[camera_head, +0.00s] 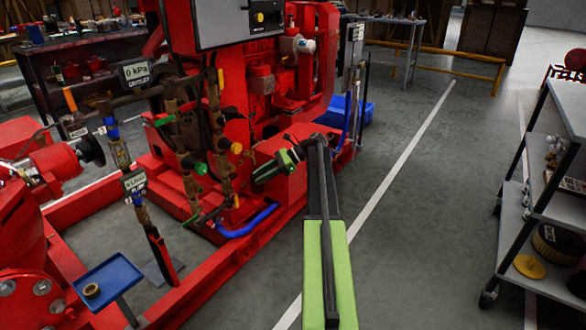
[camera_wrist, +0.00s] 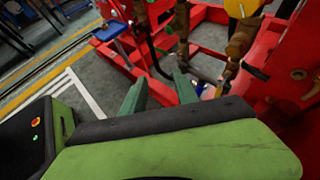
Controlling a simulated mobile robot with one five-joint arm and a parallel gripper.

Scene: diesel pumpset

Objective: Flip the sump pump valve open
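A group of brown pipes (camera_head: 218,145) stands on the red pumpset. It carries small valve handles: a green knob (camera_head: 200,169), a yellow knob (camera_head: 236,148) and a green lever (camera_head: 165,121). I cannot tell which of them is the sump pump valve. My gripper (camera_head: 262,170) is in front of and to the right of these pipes, pointing left. In the wrist view my gripper (camera_wrist: 160,80) shows two dark green fingers apart with nothing between them. Beyond them is a brown pipe with a yellow part (camera_wrist: 240,40) at the upper right.
Red base rails (camera_head: 215,268) run along the machine. A blue tray (camera_head: 107,282) stands at the lower left and a blue hose (camera_head: 248,221) curves low by the pipes. A grey shelf cart (camera_head: 545,215) is at the right. The floor between cart and machine is clear.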

